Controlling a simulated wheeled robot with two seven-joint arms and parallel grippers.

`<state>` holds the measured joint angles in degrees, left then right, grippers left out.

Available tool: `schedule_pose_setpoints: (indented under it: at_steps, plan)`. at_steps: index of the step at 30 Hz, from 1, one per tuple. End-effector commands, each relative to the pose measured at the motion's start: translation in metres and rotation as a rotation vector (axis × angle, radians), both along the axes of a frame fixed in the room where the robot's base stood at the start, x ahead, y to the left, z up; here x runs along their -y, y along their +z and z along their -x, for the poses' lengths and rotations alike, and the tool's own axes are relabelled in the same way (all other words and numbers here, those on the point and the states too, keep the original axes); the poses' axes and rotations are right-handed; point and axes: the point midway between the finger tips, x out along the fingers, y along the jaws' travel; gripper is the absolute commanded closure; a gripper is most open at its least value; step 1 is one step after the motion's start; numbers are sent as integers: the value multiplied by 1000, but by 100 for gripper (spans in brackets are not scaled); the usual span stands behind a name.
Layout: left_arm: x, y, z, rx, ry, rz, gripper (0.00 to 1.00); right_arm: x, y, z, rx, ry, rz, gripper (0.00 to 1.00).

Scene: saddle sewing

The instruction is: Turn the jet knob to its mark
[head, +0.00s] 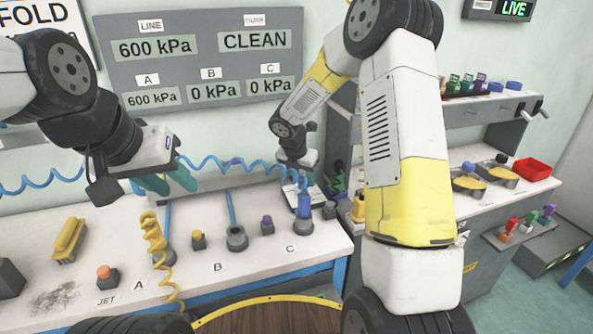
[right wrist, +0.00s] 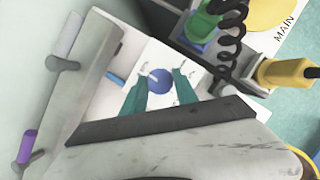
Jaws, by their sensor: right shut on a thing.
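A round blue knob (right wrist: 158,81) with a white pointer line sits on a white panel (right wrist: 185,58) with small marks around it in the right wrist view. My right gripper (right wrist: 160,88) is shut on this knob, with its teal fingers on either side. In the head view the right gripper is at the back of the bench and its fingers are hard to make out. A JET label (head: 107,300) lies on the bench by an orange-topped button (head: 105,272). My left gripper (head: 170,182) is open and empty above the bench's left part.
Ports A, B and C line the bench (head: 190,285); a blue coupling (head: 304,205) stands near C. A yellow coiled hose (head: 152,235) and yellow brush (head: 69,240) are at left. A gauge board (head: 200,60) hangs behind.

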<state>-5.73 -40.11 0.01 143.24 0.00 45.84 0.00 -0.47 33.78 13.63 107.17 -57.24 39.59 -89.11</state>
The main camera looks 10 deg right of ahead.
Motion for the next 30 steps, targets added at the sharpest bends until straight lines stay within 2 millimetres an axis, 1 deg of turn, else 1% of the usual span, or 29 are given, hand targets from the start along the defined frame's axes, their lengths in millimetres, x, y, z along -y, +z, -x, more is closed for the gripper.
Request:
schedule_pose_setpoints:
  at_steps: [8,30]
  plan:
    - [0,0,0,0,0,0,64,-3,0,-1,0,-158,0,100]
    - [0,0,0,0,0,0,64,-4,-1,-5,-1,-855,-1,100]
